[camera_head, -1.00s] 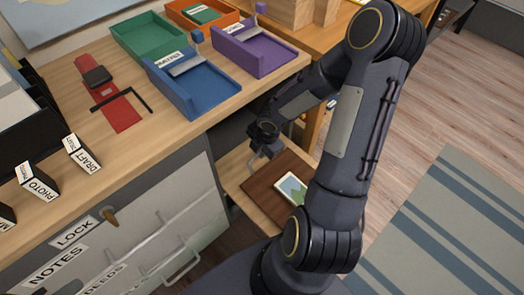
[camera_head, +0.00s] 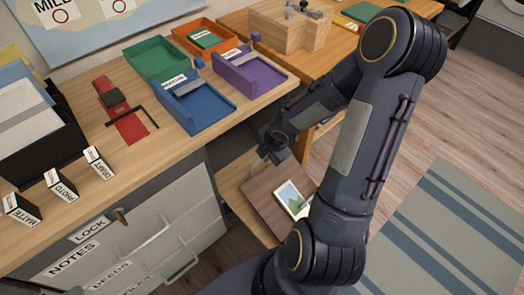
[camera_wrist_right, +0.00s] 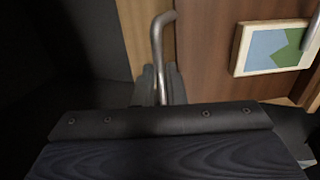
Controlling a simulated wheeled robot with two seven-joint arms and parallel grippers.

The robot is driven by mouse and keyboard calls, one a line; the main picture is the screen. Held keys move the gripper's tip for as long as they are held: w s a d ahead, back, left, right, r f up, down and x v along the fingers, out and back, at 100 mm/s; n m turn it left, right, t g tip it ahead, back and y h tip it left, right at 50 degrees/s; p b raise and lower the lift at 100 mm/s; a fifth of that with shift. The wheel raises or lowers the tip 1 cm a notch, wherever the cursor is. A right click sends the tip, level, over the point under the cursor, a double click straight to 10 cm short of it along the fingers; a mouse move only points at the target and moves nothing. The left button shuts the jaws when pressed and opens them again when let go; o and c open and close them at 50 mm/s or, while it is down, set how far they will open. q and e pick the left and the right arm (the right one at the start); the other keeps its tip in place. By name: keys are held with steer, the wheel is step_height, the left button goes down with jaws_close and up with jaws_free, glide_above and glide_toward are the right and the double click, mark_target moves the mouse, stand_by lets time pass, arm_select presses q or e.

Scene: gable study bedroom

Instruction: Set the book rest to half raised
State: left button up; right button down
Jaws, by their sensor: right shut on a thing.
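The book rest (camera_head: 264,192) is a brown board with a small landscape picture (camera_head: 291,197) on it, above a light wooden shelf low beside the desk. It looks tilted up a little, but its exact angle is hard to judge. My right gripper (camera_head: 275,157) is at its far left edge. In the right wrist view the gripper (camera_wrist_right: 160,88) is shut on a bent metal handle (camera_wrist_right: 158,42) beside the brown board (camera_wrist_right: 204,60); the picture (camera_wrist_right: 270,48) shows at the right. My left gripper is not in view.
The desk (camera_head: 75,195) above holds blue (camera_head: 205,112), green and purple trays, a red stapler-like tool (camera_head: 115,100) and labelled blocks. Its cabinet front stands left of the book rest. My right arm covers the rest's right side. Open floor lies at right.

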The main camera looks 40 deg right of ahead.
steer(key=shift+s+r+p, duration=0.55)
steer(key=shift+s+r, duration=0.2)
steer(key=shift+s, duration=0.2)
steer(key=c, duration=1.5)
jaws_free()
steer(key=shift+d, duration=0.1)
steer(key=shift+r, duration=0.1)
steer(key=shift+p+v, duration=3.15)
steer(key=shift+v, duration=0.7)
